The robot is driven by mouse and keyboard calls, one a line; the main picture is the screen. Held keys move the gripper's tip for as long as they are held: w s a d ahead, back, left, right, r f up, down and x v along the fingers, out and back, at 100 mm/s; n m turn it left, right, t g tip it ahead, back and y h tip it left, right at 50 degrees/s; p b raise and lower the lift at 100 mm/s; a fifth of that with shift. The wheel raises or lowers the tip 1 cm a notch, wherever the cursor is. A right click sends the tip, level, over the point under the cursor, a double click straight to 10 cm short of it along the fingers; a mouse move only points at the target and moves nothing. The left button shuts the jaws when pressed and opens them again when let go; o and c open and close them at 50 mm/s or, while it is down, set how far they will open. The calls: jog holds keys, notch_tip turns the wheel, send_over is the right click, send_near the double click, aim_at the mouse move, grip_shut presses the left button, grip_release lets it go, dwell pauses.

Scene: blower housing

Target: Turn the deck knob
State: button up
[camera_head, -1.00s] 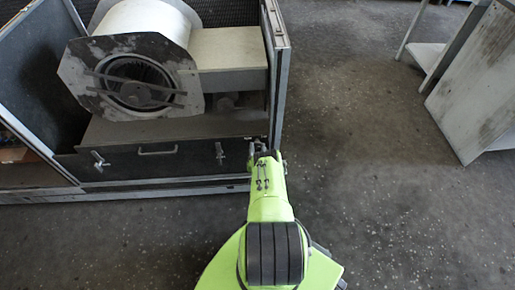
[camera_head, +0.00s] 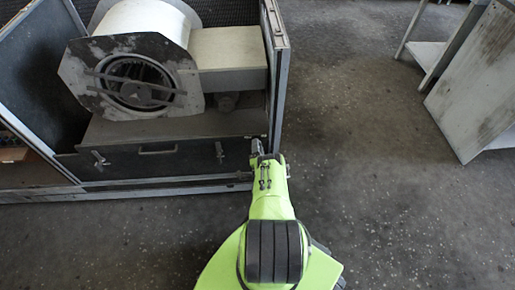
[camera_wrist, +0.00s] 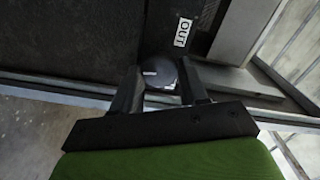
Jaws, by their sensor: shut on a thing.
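In the wrist view, the deck knob (camera_wrist: 160,73) is a dark round knob with a small pale mark on its face. It sits between the two black fingers of my gripper (camera_wrist: 161,84), which is shut on it. A white label reading OUT (camera_wrist: 183,32) is on the dark panel just beyond the knob. In the head view, my gripper (camera_head: 257,147) is at the right end of the housing's dark front panel (camera_head: 190,157), by the corner post. There the knob is hidden by my gripper and arm.
The blower (camera_head: 135,75) with its round inlet sits inside the open housing. A handle (camera_head: 157,151) and two latches (camera_head: 220,150) (camera_head: 99,158) are on the front panel. The floor (camera_head: 370,190) to the right is clear up to a pale metal stand (camera_head: 475,95).

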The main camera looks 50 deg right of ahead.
jog(key=m, duration=0.5)
jog(key=shift+b, duration=0.35)
jog(key=shift+s+m, duration=0.1)
jog(key=shift+m, duration=0.3)
jog(key=o, duration=1.1)
jog(key=shift+f, duration=0.1)
jog(key=shift+c, duration=0.2)
